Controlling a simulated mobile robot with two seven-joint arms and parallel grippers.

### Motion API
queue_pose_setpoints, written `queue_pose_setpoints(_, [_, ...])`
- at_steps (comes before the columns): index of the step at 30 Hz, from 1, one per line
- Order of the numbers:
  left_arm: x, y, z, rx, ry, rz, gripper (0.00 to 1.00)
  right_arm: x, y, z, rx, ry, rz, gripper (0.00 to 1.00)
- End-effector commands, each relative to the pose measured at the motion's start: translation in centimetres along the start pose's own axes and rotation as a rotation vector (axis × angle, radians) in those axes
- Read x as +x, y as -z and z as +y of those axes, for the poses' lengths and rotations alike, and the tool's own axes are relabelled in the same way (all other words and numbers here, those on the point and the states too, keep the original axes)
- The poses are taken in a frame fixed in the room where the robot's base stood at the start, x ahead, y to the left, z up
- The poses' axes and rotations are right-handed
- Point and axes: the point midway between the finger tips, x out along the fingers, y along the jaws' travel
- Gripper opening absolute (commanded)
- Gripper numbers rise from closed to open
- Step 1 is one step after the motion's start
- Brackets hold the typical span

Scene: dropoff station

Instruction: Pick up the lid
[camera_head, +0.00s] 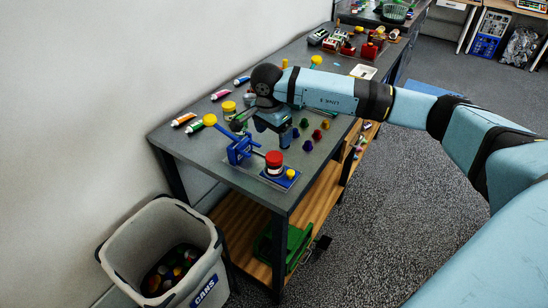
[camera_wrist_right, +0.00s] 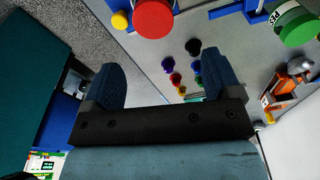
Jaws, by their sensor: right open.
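A yellow round piece (camera_wrist_right: 120,20) lies beside the red lid. My left gripper is not in view.
A blue stand (camera_head: 238,149) is left of the jar. Several small coloured cups (camera_wrist_right: 168,65) lie near the right gripper. A grey bin (camera_head: 150,232) stands on the floor; a wall bounds the left.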

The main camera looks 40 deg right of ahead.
Motion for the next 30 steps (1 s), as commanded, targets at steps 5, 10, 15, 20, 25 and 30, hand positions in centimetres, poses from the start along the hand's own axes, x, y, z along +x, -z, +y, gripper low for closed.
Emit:
queue_pose_setpoints(5, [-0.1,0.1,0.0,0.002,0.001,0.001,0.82,1.9,-0.1,0.0,-0.001,0.000,-0.002,0.84])
queue_pose_setpoints(10, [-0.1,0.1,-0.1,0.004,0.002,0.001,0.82,2.7,-0.3,0.1,-0.002,-0.001,-0.002,0.84])
queue_pose_setpoints(15, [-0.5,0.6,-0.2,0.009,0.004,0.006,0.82,4.8,-1.1,0.7,-0.002,-0.003,-0.002,0.84])
queue_pose_setpoints(20, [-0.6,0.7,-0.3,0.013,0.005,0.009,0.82,7.0,-1.2,0.7,0.000,-0.001,-0.002,0.84])
queue_pose_setpoints(25, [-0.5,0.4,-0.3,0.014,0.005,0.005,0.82,7.3,-1.2,0.6,-0.001,0.001,-0.002,0.84])
queue_pose_setpoints(30, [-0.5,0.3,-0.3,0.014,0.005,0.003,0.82,7.3,-1.2,0.6,-0.001,0.001,-0.002,0.61])
